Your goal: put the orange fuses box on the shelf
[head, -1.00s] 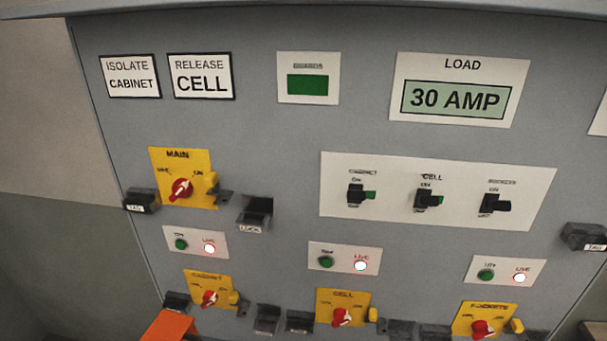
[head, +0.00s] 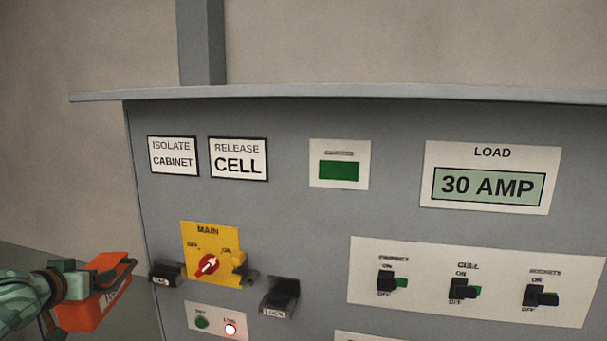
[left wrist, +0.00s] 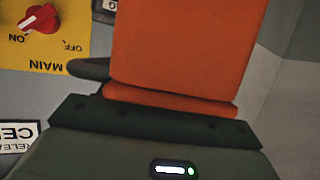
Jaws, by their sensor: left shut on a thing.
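The orange fuses box (head: 82,317) is at the lower left of the head view, in front of the panel's left edge. Part of a pale label shows on its side. My left gripper (head: 110,280) is shut on the box and holds it up. In the left wrist view the orange box (left wrist: 188,45) fills the upper middle, right against the dark jaw. I cannot make out a shelf for certain in either view. My right gripper is not in view.
A grey control panel (head: 290,240) fills most of the head view, with a ledge (head: 340,95) along its top. A yellow MAIN switch plate (head: 200,240) and a dark tag holder (head: 167,274) are close to the right of the box. Bare wall lies to the left.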

